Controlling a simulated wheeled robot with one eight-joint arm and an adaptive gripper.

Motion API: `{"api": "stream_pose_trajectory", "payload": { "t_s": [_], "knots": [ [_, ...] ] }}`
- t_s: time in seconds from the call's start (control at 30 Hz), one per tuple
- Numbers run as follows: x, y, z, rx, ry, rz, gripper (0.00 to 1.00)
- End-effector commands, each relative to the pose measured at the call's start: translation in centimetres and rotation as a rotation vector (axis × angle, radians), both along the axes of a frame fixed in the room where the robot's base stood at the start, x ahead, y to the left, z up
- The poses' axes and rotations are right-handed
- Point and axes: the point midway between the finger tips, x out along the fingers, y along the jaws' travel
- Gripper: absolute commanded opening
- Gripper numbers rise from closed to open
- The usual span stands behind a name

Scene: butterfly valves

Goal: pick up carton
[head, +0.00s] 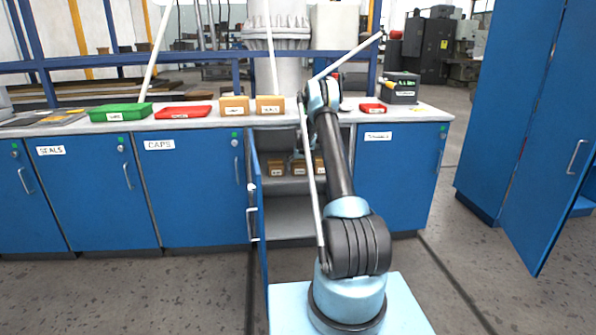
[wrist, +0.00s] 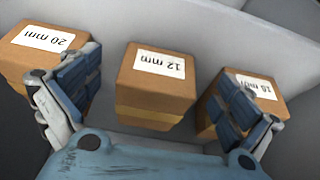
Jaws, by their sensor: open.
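Three brown cartons stand in a row in the wrist view. The middle carton (wrist: 155,90) has a white label reading 12 mm upside down. The left carton (wrist: 40,62) reads 20 mm, and the right carton (wrist: 262,108) has a partly covered label. My gripper (wrist: 157,84) is open, with one finger on each side of the middle carton and gaps between. The fingers overlap the side cartons in the picture; I cannot tell whether they touch them. In the head view the cartons (head: 277,169) sit inside an open cabinet, partly behind my arm.
The open cabinet's blue door (head: 258,240) stands left of my arm. The grey shelf (head: 285,186) bears the cartons. On the worktop (head: 222,117) are a green box (head: 121,112), a red box (head: 183,112) and two more cartons (head: 235,105). A tall blue cabinet (head: 515,120) stands open at right.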

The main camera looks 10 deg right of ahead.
Motion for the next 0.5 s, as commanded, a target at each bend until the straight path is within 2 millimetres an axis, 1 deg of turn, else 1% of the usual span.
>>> {"api": "stream_pose_trajectory", "payload": {
  "t_s": [0.1,0.37,0.5],
  "knots": [
    [1.3,0.0,0.0,0.0,0.0,0.0,0.98],
    [2.4,0.1,0.0,0.0,0.0,0.0,0.98],
    [3.7,0.1,0.0,0.0,0.0,0.0,0.98]
  ]
}}
